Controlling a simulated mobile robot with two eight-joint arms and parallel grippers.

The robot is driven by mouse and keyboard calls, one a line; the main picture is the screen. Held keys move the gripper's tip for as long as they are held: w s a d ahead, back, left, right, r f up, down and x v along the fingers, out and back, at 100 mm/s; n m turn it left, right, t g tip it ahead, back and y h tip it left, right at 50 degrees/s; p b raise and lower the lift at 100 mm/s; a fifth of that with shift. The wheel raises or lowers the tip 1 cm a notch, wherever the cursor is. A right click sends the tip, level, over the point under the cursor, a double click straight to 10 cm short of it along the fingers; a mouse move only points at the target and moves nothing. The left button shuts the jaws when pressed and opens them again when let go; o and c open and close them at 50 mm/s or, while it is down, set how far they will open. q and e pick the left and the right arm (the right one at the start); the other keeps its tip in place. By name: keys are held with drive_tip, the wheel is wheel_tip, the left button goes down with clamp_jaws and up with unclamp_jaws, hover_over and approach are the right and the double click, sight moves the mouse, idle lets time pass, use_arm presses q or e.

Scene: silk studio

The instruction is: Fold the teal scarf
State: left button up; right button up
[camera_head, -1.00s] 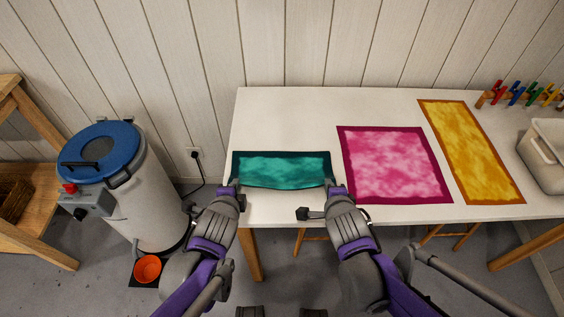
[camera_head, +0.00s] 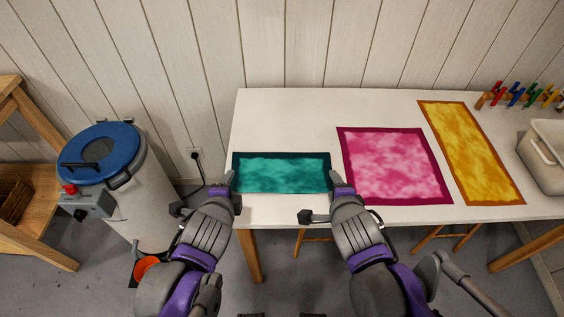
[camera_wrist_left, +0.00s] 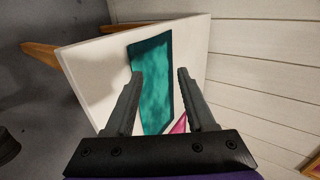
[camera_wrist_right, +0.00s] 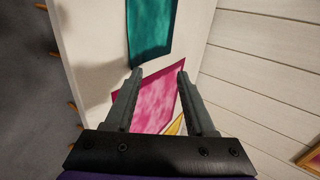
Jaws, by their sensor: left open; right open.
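The teal scarf (camera_head: 281,174) lies flat on the left part of the white table as a wide rectangle, with a dark teal border at its far and side edges. It also shows in the left wrist view (camera_wrist_left: 155,85) and the right wrist view (camera_wrist_right: 150,30). My left gripper (camera_head: 230,178) is open and empty at the scarf's near left corner; its two fingers stand apart in its wrist view (camera_wrist_left: 158,75). My right gripper (camera_head: 337,178) is open and empty at the near right corner, with fingers apart in its wrist view (camera_wrist_right: 158,75).
A pink scarf (camera_head: 393,165) lies just right of the teal one, and a yellow scarf (camera_head: 470,150) lies beyond it. A pale bin (camera_head: 543,155) and a rack of coloured clips (camera_head: 520,95) are at the far right. A blue-lidded drum (camera_head: 140,200) stands left of the table.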

use_arm(q)
drive_tip(key=s+r, duration=0.2)
drive_tip(key=r, duration=0.1)
drive_tip(key=shift+s+r, duration=0.2)
drive_tip(key=shift+s, duration=0.15)
use_arm(e)
drive_tip(key=s+r, duration=0.2)
drive_tip(key=r, duration=0.1)
drive_tip(key=shift+s+r, duration=0.2)
drive_tip(key=shift+s, duration=0.15)
